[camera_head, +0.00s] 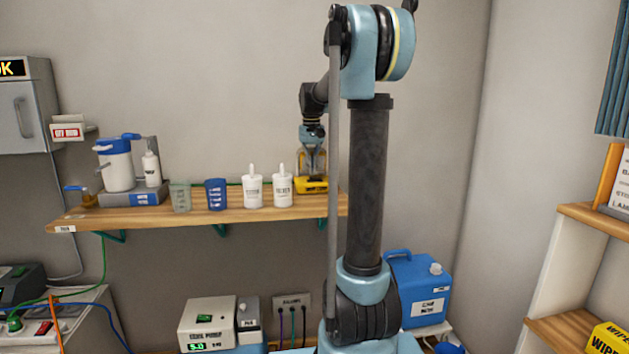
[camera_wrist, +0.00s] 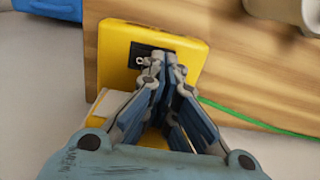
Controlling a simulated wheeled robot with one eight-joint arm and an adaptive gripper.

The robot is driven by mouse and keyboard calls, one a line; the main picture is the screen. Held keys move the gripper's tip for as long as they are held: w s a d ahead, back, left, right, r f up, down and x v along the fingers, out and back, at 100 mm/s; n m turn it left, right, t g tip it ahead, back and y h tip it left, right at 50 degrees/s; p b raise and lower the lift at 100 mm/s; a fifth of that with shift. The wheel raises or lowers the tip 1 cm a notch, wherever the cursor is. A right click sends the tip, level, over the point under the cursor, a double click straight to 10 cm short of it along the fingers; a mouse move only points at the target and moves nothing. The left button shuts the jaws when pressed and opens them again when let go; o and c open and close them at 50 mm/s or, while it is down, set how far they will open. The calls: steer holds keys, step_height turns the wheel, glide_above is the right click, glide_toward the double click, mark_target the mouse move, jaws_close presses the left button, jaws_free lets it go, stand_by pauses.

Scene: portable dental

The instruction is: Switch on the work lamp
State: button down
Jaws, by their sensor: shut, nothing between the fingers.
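A yellow unit, which looks like the work lamp (camera_head: 316,186), sits at the right end of the wooden wall shelf. In the wrist view the yellow housing (camera_wrist: 113,50) carries a black switch panel (camera_wrist: 138,50) with a small white mark. My gripper (camera_wrist: 166,62) is shut and empty, its fingertips over the right part of that panel and hiding some of it. I cannot tell whether the tips touch the switch. In the head view my gripper (camera_head: 312,172) points down just above the yellow unit. No light shows from the unit, whose front is partly hidden.
The shelf (camera_head: 230,215) also holds two white bottles (camera_head: 282,188), a blue cup (camera_head: 216,194), a clear cup (camera_head: 180,196) and a white-and-blue dispenser (camera_head: 117,165). A green cord (camera_wrist: 250,117) runs beside the yellow unit. A blue canister (camera_head: 420,290) stands lower right.

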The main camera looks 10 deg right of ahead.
mark_target(312, 177)
steer(key=shift+f, duration=0.7)
stand_by(0.5)
steer(key=shift+r, duration=3.5)
steer(key=shift+s, duration=0.1)
steer(key=s+f, duration=0.9)
steer(key=s, duration=0.3)
steer(key=s+d+f+t, duration=0.1)
steer(key=s+f, duration=0.7)
steer(key=s, duration=0.4)
steer(key=s+f+t, duration=0.1)
steer(key=s+f, duration=0.8)
steer(key=s, duration=0.3)
steer(key=shift+s+d+f, duration=0.15)
steer(key=shift+s+f, duration=0.15)
steer(key=shift+f, duration=0.05)
